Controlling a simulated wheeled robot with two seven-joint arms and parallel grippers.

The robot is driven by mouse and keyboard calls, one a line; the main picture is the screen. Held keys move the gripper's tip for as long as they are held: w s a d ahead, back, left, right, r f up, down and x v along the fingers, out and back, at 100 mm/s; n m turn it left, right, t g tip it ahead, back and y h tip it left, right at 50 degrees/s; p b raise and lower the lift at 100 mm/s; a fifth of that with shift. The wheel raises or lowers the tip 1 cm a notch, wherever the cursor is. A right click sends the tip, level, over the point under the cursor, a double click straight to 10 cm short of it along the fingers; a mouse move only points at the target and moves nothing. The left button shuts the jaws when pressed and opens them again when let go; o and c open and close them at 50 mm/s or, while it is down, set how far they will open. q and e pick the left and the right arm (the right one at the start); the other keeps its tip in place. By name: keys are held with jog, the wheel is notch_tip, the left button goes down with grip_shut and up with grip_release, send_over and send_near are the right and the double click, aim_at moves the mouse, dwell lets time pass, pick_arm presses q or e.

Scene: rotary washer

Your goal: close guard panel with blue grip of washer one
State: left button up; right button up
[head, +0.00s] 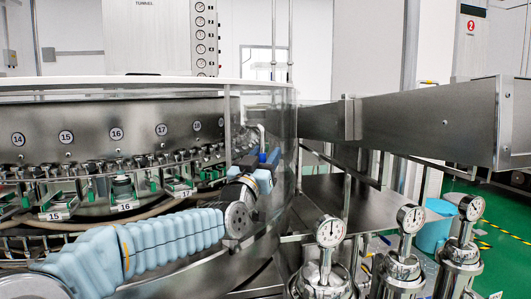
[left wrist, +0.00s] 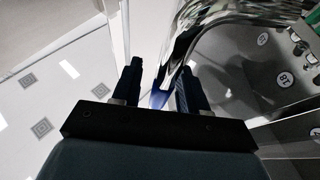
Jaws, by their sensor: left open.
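The clear curved guard panel (head: 282,122) of the washer stands around the round machine in the head view, its vertical edge near the middle. The blue grip (left wrist: 160,98) shows in the left wrist view between the two dark fingers of my left gripper (left wrist: 160,80). The fingers are apart, one on each side of the grip; I cannot tell whether they touch it. In the head view my left gripper (head: 266,150) is at the panel, beyond my light blue sleeved arm, small and partly hidden. My right gripper is not in view.
Numbered stations (head: 116,134) with metal fittings line the machine at left. A steel conveyor housing (head: 425,120) runs to the right. Several pressure gauges (head: 330,231) on steel cylinders stand front right. A light blue bin (head: 433,228) stands on the green floor behind them.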

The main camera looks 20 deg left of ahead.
pick_arm(q)
jog(key=shift+w, duration=0.1)
grip_shut()
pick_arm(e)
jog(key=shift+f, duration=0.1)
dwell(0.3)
